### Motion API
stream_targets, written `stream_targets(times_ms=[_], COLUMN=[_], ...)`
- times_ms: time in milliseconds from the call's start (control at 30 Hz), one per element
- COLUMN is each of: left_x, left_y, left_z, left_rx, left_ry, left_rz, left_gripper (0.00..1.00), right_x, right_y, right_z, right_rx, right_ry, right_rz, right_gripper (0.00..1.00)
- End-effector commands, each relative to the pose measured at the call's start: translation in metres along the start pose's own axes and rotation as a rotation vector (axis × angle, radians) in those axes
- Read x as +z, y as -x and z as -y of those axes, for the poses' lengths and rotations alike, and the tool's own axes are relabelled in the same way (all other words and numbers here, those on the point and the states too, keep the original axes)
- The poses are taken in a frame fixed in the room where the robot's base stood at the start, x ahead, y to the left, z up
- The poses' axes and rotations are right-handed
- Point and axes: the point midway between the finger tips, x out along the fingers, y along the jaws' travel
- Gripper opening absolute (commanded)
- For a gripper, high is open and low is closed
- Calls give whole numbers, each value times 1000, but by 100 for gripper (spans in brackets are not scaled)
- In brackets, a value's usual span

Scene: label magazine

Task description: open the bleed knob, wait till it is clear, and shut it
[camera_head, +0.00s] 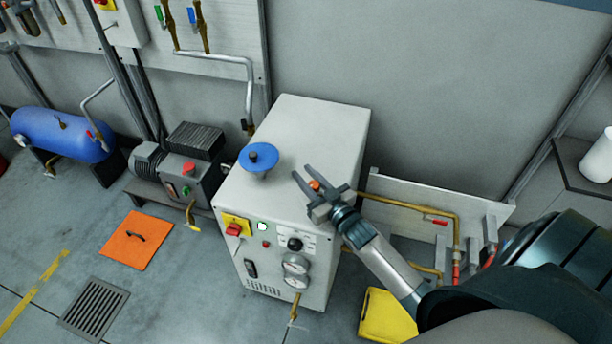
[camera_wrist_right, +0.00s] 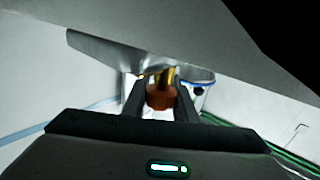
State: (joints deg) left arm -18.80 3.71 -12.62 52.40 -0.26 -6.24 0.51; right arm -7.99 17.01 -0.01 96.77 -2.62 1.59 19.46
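The bleed knob appears to be the small orange-red knob (camera_head: 315,185) above the top of the white cabinet (camera_head: 306,135), near its right edge. In the right wrist view the orange knob (camera_wrist_right: 160,97) shows below a short brass piece. My right gripper (camera_head: 304,171) reaches over the cabinet from the right, its two fingers on either side of the knob. In the right wrist view the right gripper (camera_wrist_right: 160,85) shows no clear gap between fingers and knob; whether they press on it is unclear. My left gripper is not in view.
The cabinet front has a red switch (camera_head: 234,229), a small white light (camera_head: 262,226) and gauges (camera_head: 296,266). Brass pipes (camera_head: 410,201) run at the right. A yellow object (camera_head: 385,316) lies on the floor.

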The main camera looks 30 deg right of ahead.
Motion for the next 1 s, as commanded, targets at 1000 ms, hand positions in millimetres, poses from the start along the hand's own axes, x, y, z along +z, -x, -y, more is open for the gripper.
stream_targets(times_ms=[1000], left_x=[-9], left_y=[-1], left_z=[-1], left_rx=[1], left_ry=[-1], left_rz=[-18], left_gripper=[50], right_x=[-1], right_y=[0], right_z=[6], right_rx=[-140], right_ry=[0], right_rz=[-2], right_gripper=[4])
